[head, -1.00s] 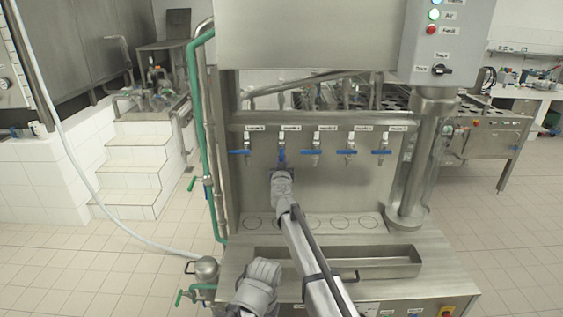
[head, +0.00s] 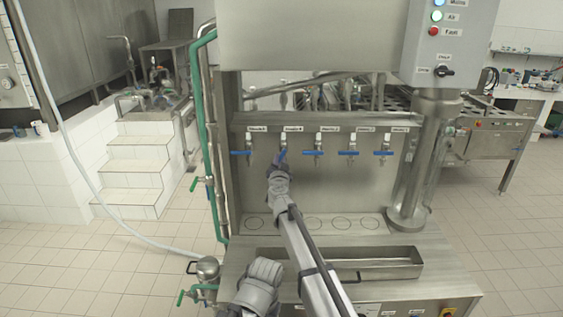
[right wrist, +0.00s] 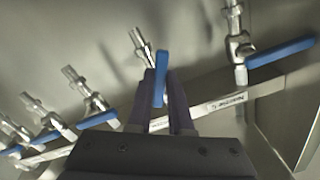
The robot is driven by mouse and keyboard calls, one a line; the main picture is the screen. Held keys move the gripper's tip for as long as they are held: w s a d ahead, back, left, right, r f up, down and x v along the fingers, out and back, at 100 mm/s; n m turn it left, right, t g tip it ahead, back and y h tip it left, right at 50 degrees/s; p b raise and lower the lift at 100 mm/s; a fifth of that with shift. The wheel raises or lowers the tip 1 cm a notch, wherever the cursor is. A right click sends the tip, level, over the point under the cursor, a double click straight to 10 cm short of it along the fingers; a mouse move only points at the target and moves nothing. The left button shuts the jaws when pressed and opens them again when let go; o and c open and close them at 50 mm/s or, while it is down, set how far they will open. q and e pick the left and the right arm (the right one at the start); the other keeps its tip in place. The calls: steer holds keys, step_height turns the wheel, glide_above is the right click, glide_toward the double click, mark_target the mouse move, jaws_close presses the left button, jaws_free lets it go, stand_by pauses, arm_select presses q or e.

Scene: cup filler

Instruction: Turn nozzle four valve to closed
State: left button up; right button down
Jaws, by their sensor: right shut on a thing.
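The nozzle four valve is the second from the left in a row of several valves. Its blue handle (head: 282,154) hangs down at a slant, lower end to the left, while the other handles lie level. My right gripper (head: 277,165) is shut on this handle from below. In the right wrist view the blue handle (right wrist: 161,72) stands between the two dark fingers of the right gripper (right wrist: 160,98). The fingers hide part of the handle.
Nozzle five's level blue handle (head: 240,153) is close on the left, and nozzle three's (head: 318,153) on the right. Below are a steel shelf with ring marks (head: 341,222) and a drip trough (head: 405,262). A thick steel post (head: 424,160) stands at the right.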

steer(key=m, duration=0.4)
steer(key=a+r+m+p, duration=0.1)
steer(key=m, duration=0.3)
steer(key=r+m+p, duration=0.1)
steer(key=m, duration=0.2)
steer(key=shift+a+r+m, duration=0.2)
steer(key=shift+m, duration=0.2)
stand_by(0.4)
steer(key=c, duration=0.8)
jaws_free()
steer(key=shift+s, duration=3.9)
